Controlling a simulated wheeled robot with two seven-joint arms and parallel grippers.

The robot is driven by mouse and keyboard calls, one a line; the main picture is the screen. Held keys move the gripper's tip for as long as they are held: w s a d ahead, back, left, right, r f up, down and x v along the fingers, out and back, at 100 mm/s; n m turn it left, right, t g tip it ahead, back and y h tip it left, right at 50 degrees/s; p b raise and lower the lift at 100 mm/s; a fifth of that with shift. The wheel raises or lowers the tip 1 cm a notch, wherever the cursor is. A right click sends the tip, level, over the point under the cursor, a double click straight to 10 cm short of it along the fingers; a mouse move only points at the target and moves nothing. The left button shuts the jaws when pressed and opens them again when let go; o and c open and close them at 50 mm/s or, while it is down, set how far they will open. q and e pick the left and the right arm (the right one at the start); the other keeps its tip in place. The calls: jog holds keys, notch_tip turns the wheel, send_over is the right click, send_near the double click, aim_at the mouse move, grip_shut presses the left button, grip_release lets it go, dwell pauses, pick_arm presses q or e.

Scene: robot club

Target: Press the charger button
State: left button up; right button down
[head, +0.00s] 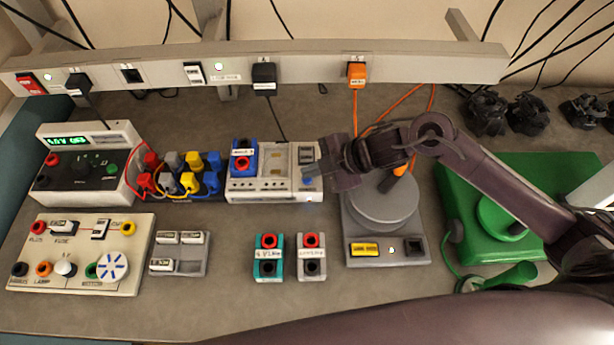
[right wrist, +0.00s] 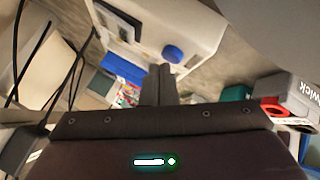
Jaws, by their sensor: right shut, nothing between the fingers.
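The charger (head: 275,184) is a pale box at the middle back of the bench. A blue battery with a red terminal (head: 242,160) sits in its left bay; its right bay looks empty. The blue round button (head: 307,181) is at the charger's front right corner. It also shows in the right wrist view (right wrist: 173,53), just beyond my fingertips. My right gripper (head: 318,174) is shut and empty, close beside the button on its right. In the right wrist view its closed fingers (right wrist: 158,78) point toward the charger face. Whether they touch it I cannot tell. My left gripper is out of view.
A teal battery (head: 269,268) and a grey battery (head: 312,268) stand in front of the charger. A soldering-type grey station (head: 385,235) is to the right, under my right arm. Coloured plugs (head: 185,172) stand to the left. A power rail (head: 300,68) runs along the back.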

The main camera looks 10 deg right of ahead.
jog(key=shift+f, duration=0.4)
dwell(0.3)
jog(key=shift+r, duration=0.15)
jog(key=shift+r+p, duration=0.55)
jog(key=shift+r, duration=0.15)
notch_tip(320, 180, up, 5)
jog(key=p, duration=0.4)
jog(key=shift+p, duration=0.35)
